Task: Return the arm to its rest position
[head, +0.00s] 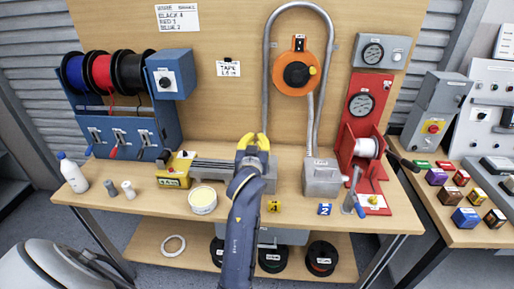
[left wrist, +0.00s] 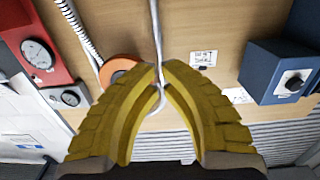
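My left gripper (head: 253,142) has yellow fingers and stands in the middle of the head view, in front of the wooden back board and over the grey unit on the bench. Its fingers also show in the left wrist view (left wrist: 161,72). They curve toward each other, with a small gap between the tips and nothing held. Part of the grey conduit (left wrist: 157,40) shows behind that gap. My left arm reaches up from the bottom of the head view and hides part of the bench front. My right gripper is in neither view.
The wooden bench (head: 120,210) carries a blue spool rack (head: 125,125), a white bottle (head: 72,172), a white tub (head: 203,200) and a red gauge stand (head: 368,110). An orange reel (head: 297,74) hangs on the board. A side table with small boxes (head: 437,176) stands right.

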